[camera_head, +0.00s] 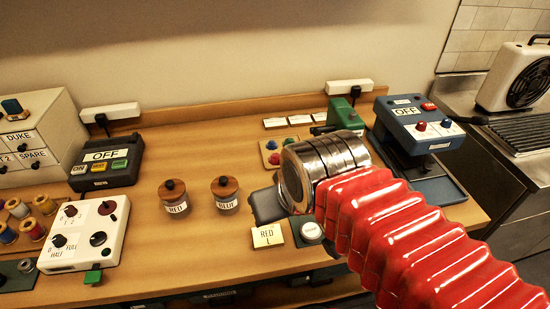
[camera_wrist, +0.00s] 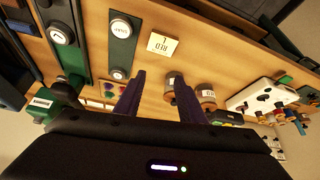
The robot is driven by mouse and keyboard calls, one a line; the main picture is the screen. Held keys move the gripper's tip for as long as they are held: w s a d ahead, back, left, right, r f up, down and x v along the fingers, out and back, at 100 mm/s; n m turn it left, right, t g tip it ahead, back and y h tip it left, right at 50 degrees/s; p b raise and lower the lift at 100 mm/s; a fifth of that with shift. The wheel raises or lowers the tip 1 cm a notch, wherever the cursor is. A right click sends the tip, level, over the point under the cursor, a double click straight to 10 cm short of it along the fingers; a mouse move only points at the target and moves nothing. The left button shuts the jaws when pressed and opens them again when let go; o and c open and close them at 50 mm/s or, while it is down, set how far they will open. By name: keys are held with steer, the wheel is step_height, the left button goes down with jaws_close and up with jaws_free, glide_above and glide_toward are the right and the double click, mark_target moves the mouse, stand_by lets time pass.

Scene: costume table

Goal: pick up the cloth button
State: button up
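Several small coloured buttons lie on a pale square tray (camera_head: 262,144) right of centre in the head view, among them a blue one (camera_head: 271,145) and a pink one (camera_head: 274,159). I cannot tell which is the cloth button. In the wrist view, small coloured pieces (camera_wrist: 108,91) show left of my fingers. My gripper (camera_wrist: 158,78) is open, its two dark fingers apart, with nothing seen between them. In the head view, my gripper (camera_head: 264,206) is partly hidden by my arm; it is nearer the front of the table than the button tray.
Two wooden-lidded jars, red (camera_head: 174,196) and blue (camera_head: 225,192), stand left of my gripper. A "RED L" card (camera_head: 267,235) and a round white push button (camera_head: 311,232) are near the front edge. A blue press-like machine (camera_head: 419,121) stands at right. A white control box (camera_head: 83,234) stands at left.

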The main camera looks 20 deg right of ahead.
steer(key=w+d+r+m+g, duration=0.1)
steer(key=w+d+r, duration=0.2)
steer(key=w, duration=0.5)
steer(key=w+d+r+m+g, duration=0.1)
steer(key=w+d+r+g, duration=0.1)
steer(key=w, duration=0.7)
steer(key=m+g, duration=0.1)
steer(key=g, duration=0.2)
glide_above(276, 155)
step_height(276, 155, down, 8)
steer(key=shift+r, duration=0.2)
steer(key=shift+f, duration=4.35)
